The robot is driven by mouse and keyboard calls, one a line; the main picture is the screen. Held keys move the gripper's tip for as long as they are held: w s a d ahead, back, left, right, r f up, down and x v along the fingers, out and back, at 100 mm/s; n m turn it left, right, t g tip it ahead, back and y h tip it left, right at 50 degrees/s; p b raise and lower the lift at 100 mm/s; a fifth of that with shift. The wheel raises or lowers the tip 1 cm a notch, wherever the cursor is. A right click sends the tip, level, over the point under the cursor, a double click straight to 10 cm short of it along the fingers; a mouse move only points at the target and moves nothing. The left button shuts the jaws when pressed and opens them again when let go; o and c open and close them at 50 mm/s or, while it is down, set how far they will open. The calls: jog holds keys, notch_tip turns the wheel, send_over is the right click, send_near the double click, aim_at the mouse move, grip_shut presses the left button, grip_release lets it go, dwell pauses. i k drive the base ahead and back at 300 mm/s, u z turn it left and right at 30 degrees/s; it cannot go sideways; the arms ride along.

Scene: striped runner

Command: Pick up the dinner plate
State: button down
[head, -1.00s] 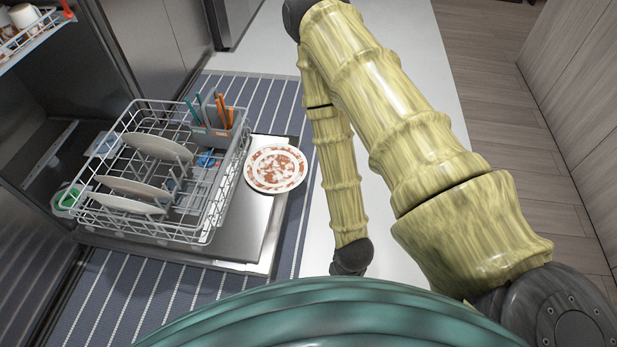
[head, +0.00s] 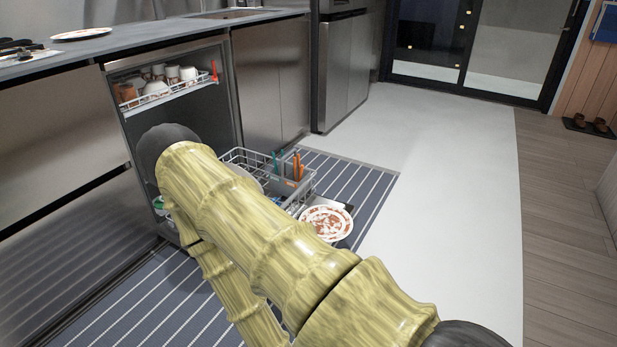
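A round plate with a white rim and a red-brown and white pattern (head: 327,223) lies at the right end of the open dishwasher door, beside the lower rack. A second flat plate (head: 80,34), with a reddish middle, lies on the counter at the upper left. The frames do not show which of them is the dinner plate. A pale plate (head: 244,176) in the lower rack shows only in part behind my arm. My arm crosses the lower middle of the head view, and its far links run out at the bottom edge. My gripper is out of view.
The lower rack (head: 240,155) is pulled out, with a grey cutlery basket (head: 290,172). The upper rack (head: 172,88) holds several cups. A striped runner (head: 358,188) lies under the door. Pale floor (head: 450,200) to the right is clear. Dark utensils (head: 18,50) lie on the counter.

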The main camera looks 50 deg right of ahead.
aim_at(332, 222)
jog(key=u, duration=0.2)
jog(key=i, duration=1.7)
jog(key=z, duration=1.75)
jog(key=i, duration=0.9)
jog(key=z, duration=0.95)
